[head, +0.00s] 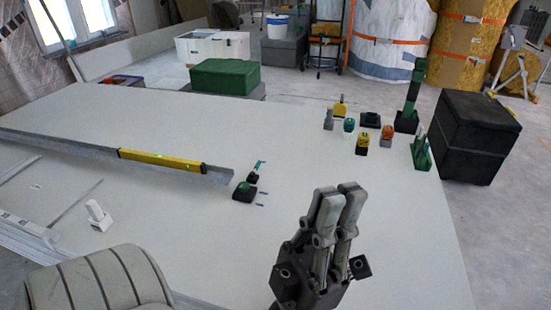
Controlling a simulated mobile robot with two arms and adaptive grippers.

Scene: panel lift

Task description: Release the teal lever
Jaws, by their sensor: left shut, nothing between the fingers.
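A small teal lever-like piece (260,165) stands up from a black and green tool (244,190) at the middle of the white panel. A green upright device (421,152) near the panel's right edge also has a thin teal-green part; I cannot tell which is the lever meant. My left gripper (339,194) is in the lower middle, fingers together and pointing up in the picture, with nothing between them. It appears apart from both devices, to the right of the black and green tool. My right gripper is not in view.
A yellow level (160,159) lies on a metal rail (60,143) at left. Several small tools, one of them orange (387,134), stand at the panel's far right, beside a tall green post (411,95). A black box (463,135) stands beyond. The panel's centre (270,125) is clear.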

